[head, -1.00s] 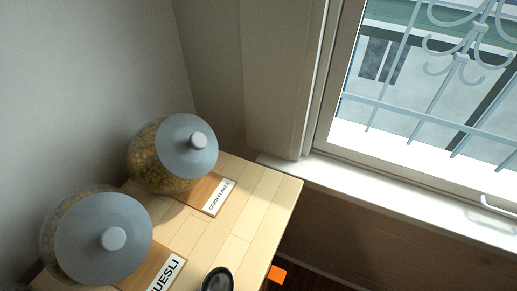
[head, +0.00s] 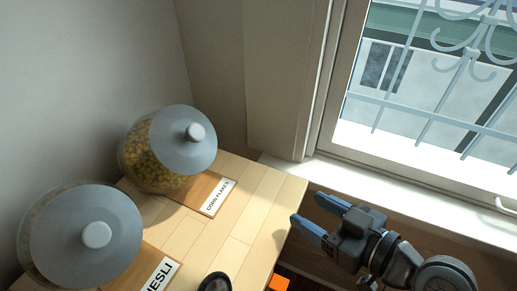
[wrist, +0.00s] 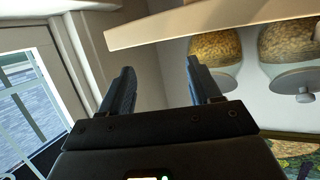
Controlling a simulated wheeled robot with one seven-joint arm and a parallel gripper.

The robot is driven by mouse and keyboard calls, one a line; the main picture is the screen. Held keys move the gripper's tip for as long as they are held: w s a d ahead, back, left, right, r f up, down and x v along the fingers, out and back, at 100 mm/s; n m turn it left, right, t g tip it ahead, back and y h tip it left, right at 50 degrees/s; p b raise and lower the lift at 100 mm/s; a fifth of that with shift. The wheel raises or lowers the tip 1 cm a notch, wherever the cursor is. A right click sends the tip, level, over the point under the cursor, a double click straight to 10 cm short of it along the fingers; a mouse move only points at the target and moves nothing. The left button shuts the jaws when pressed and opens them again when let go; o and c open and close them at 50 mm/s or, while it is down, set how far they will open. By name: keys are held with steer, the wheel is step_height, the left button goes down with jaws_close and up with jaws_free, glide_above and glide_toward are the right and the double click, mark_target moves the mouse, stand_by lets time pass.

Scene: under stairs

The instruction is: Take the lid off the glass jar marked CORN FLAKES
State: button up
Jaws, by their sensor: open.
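The glass jar marked CORN FLAKES (head: 143,166) stands at the back of the wooden table top, filled with yellow flakes. Its grey lid (head: 176,147) with a round knob (head: 195,132) is on it, tilted toward the front right. The label CORN FLAKES (head: 218,196) lies in front. My gripper (head: 307,216) is open and empty, right of the table's right edge and apart from the jar. In the wrist view my gripper (wrist: 160,88) shows two spread fingers with nothing between. Two jars show upper right there, appearing upside down.
A second jar with a grey lid (head: 72,235) and a partly cut-off label ending ESLI (head: 160,279) stands at the front left of the table (head: 262,200). A dark round object (head: 215,283) sits at the front edge. A window sill (head: 390,190) runs along the right.

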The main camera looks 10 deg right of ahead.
steer(key=w+a+r+n+g+y+b, duration=0.1)
steer(key=w+a+r+n+g+y, duration=0.1)
steer(key=w+a+r+n+y, duration=0.4)
steer(key=n+g+y, duration=0.2)
steer(key=n+y, duration=0.1)
glide_toward(202, 135)
steer(key=a, duration=0.1)
steer(key=shift+w+p+x, duration=0.15)
steer(key=shift+p+x, duration=0.1)
steer(key=shift+x, duration=1.8)
steer(key=shift+w+p+x, duration=0.1)
steer(key=shift+p+x, duration=0.1)
steer(key=shift+x, duration=1.9)
steer(key=shift+d, duration=0.15)
steer(key=shift+c, duration=0.4)
jaws_close()
